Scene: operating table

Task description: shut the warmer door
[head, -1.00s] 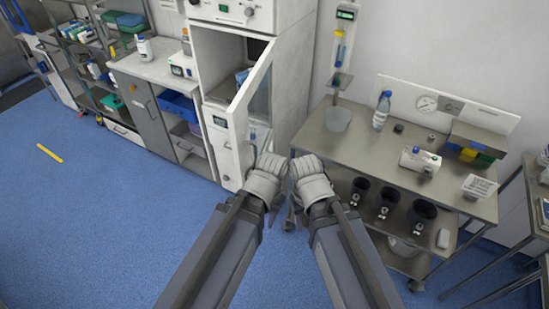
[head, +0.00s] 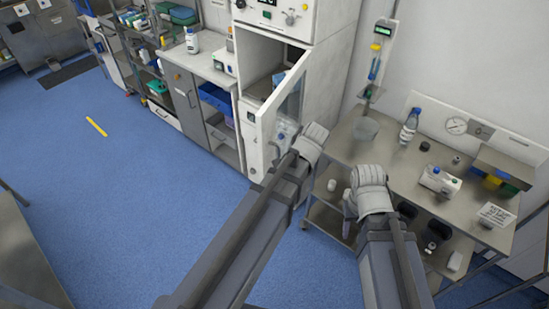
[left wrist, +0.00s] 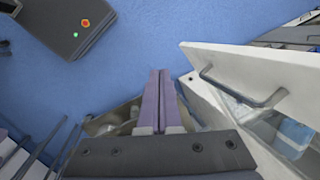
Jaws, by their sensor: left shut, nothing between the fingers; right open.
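The warmer (head: 322,52) is a tall white cabinet at the back. Its white door (head: 264,125), with a glass window, stands open and swung out toward me. In the left wrist view the door (left wrist: 238,62) is at the right, with a dark bar handle (left wrist: 240,96). My left gripper (left wrist: 160,72) is shut and empty, its fingers to the left of the door and apart from the handle. In the head view my left wrist is just right of the door and hides its own fingers. My right gripper (head: 348,206) is open and empty, in front of the steel table.
A steel table (head: 385,150) with a bottle (head: 410,125) and small devices stands right of the warmer. A counter (head: 200,62) with drawers and a shelf rack are at the left. The blue floor (head: 120,190) in front is clear.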

